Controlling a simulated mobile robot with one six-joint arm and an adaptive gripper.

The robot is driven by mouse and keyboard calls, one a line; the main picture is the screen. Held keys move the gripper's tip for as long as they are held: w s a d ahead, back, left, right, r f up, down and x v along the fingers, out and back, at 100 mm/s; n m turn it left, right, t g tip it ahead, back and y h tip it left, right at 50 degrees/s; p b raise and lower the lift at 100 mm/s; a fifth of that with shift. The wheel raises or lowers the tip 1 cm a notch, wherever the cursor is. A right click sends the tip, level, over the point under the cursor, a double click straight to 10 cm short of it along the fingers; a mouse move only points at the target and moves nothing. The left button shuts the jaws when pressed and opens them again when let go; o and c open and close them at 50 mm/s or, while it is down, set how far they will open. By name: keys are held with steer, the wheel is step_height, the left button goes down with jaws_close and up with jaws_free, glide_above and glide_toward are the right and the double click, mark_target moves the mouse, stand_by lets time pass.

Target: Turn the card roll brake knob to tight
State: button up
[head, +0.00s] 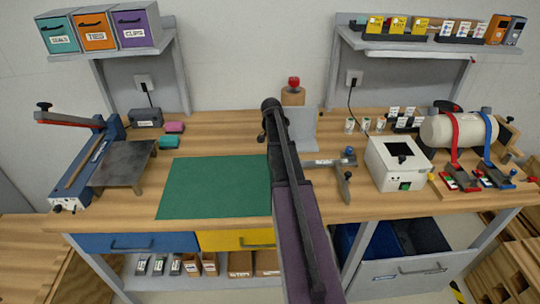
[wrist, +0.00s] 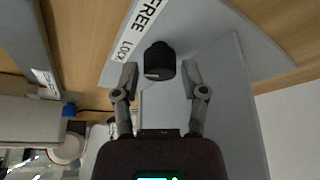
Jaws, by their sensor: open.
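A black knob (wrist: 160,60) stands on a grey plate in the wrist view. A small pale mark shows on the knob's near edge. My gripper (wrist: 159,76) is open, with one finger on each side of the knob. A gap shows on both sides, and I cannot tell any contact. In the head view the grey stand (head: 303,130) is partly behind my arm, which hides the black knob. A brown roll (head: 293,97) with a red knob (head: 294,83) stands behind it.
A green mat (head: 215,187) lies left of my arm. Shelves with bins (head: 97,38) and small boxes (head: 425,40) hang above. The mat's top is clear.

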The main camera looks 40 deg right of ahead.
steer(key=shift+n, duration=0.4)
